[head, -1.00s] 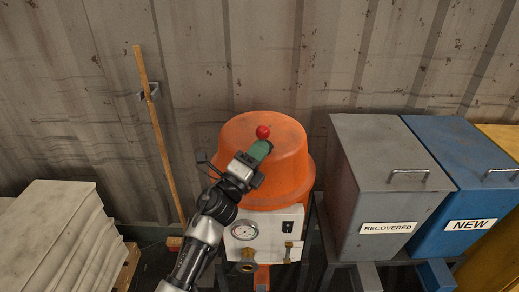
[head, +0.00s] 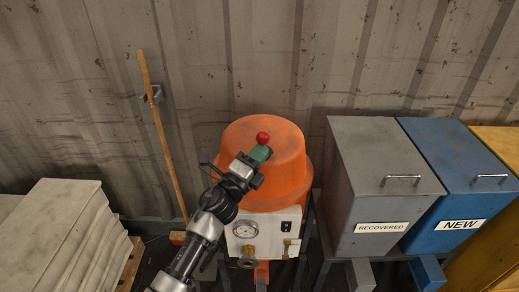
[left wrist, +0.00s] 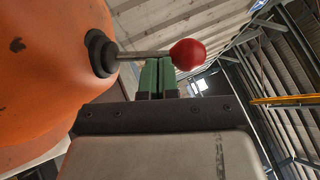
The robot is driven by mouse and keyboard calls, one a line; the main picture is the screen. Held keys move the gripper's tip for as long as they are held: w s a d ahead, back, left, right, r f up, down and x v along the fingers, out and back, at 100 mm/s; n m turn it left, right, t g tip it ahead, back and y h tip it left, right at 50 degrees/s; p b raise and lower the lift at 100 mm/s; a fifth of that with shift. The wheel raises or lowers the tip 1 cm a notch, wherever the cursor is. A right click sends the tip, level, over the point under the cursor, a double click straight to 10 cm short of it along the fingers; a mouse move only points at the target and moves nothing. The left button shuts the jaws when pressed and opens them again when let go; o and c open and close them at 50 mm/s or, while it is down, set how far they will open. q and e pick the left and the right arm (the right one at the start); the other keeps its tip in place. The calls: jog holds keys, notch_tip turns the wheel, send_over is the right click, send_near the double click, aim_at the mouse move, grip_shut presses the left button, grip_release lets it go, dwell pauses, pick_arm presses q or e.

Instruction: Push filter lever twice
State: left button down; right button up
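The filter lever is a thin metal rod (left wrist: 138,54) with a red ball (left wrist: 187,54) on its end. In the left wrist view it comes out of a black collar on the orange filter body (left wrist: 40,70). In the head view the red ball (head: 263,137) shows in front of the orange drum (head: 243,130). My left gripper (head: 260,153) has its green fingertips just below the ball. In the left wrist view its fingers (left wrist: 157,78) are together, with their tips at the rod between collar and ball. Whether they touch the rod is unclear. My right gripper is out of view.
A white panel with a gauge (head: 246,229) and a valve is on the machine's front. Grey RECOVERED (head: 381,180) and blue NEW (head: 455,180) bins stand to the right. A wooden pole (head: 163,140) leans at the wall. Stacked pale slabs (head: 60,230) are at left.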

aim_at(259, 138)
pick_arm(q)
jog(key=w+r+n+p, duration=0.1)
jog(key=p, duration=0.2)
jog(key=shift+r+g+y+p, duration=0.2)
jog(key=shift+g+y+p, duration=0.1)
jog(key=shift+y+p, duration=0.1)
jog(key=shift+w+r+b, duration=0.25)
jog(key=shift+w+b, duration=0.05)
jog(key=shift+w, duration=0.4)
jog(key=shift+w+r, duration=0.2)
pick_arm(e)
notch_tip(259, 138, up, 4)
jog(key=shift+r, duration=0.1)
pick_arm(q)
jog(key=shift+r, duration=0.1)
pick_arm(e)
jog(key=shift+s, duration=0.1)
